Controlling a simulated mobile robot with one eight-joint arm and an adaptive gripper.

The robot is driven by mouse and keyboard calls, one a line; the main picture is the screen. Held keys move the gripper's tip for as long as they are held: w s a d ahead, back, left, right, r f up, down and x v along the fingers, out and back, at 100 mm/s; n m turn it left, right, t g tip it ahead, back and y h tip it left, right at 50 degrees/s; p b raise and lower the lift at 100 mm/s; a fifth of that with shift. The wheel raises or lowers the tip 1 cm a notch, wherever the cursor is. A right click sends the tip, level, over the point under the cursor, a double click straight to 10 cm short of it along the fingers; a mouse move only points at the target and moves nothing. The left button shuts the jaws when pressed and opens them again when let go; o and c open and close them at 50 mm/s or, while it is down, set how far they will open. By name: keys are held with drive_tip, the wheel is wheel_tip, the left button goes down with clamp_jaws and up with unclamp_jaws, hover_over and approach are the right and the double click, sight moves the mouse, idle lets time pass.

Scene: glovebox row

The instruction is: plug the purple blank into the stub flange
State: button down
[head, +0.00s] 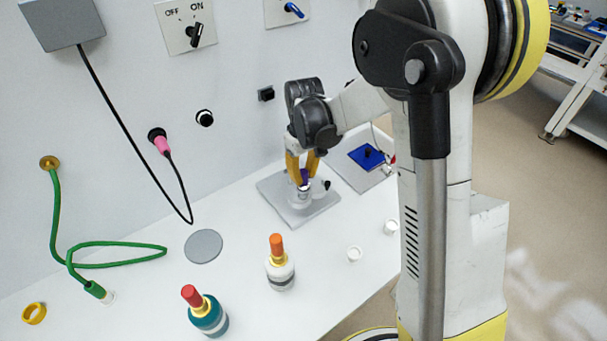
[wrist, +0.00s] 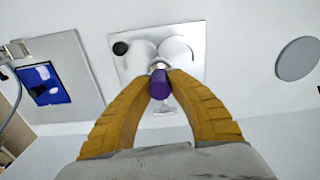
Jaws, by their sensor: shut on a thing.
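My gripper (head: 304,172) points down over the grey plate with the stub flange, its yellow fingers closed on the purple blank (head: 305,175). In the wrist view the gripper's fingertips (wrist: 160,80) pinch the purple blank (wrist: 159,86) from both sides. The stub flange (head: 304,192) is a short silvery pipe piece standing on the plate; it also shows in the wrist view (wrist: 158,62) right by the blank's far end. The blank appears in line with the flange and touching or very close to it. I cannot tell whether it is inserted.
The flange's grey plate (head: 278,199) carries a black knob (wrist: 120,48). A blue pad (head: 366,157) on another plate lies to the right. Two bottles, orange-topped (head: 281,268) and red-topped (head: 206,314), stand in front. A green hose (head: 120,243) and a grey disc (head: 203,246) lie left.

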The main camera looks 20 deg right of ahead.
sight(304, 172)
drive_tip(key=shift+f, duration=0.4)
drive_tip(key=c, duration=1.3)
unclamp_jaws()
drive_tip(key=shift+o, duration=0.2)
drive_tip(key=shift+r, duration=0.1)
wheel_tip(304, 172, up, 12)
